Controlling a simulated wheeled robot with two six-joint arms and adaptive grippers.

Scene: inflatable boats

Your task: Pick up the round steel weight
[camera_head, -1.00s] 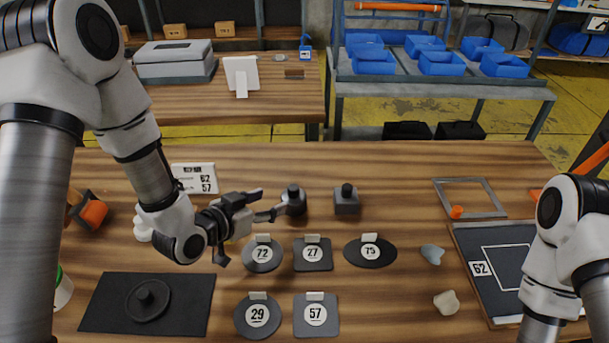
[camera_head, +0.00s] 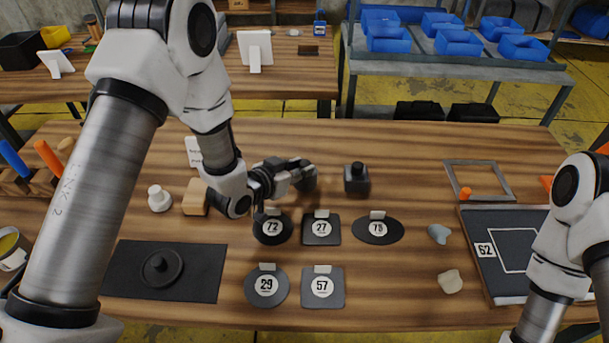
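The round steel weight (camera_head: 308,182) is a dark, short cylinder on the wooden table, left of a square dark weight with a knob (camera_head: 356,179). My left gripper (camera_head: 300,172) reaches in from the left, with its fingers at the round weight's upper part. The fingers overlap the weight, hiding its top; I cannot tell whether they are closed on it. The weight appears to rest on the table. My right gripper is outside the view; only the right arm shows at the right edge.
Labelled plates 72 (camera_head: 272,229), 27 (camera_head: 321,230), 75 (camera_head: 377,230), 29 (camera_head: 266,288) and 57 (camera_head: 322,288) lie in front. A knobbed disc (camera_head: 161,267) sits on a black mat (camera_head: 205,285). A wooden block (camera_head: 196,198) stands near my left wrist.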

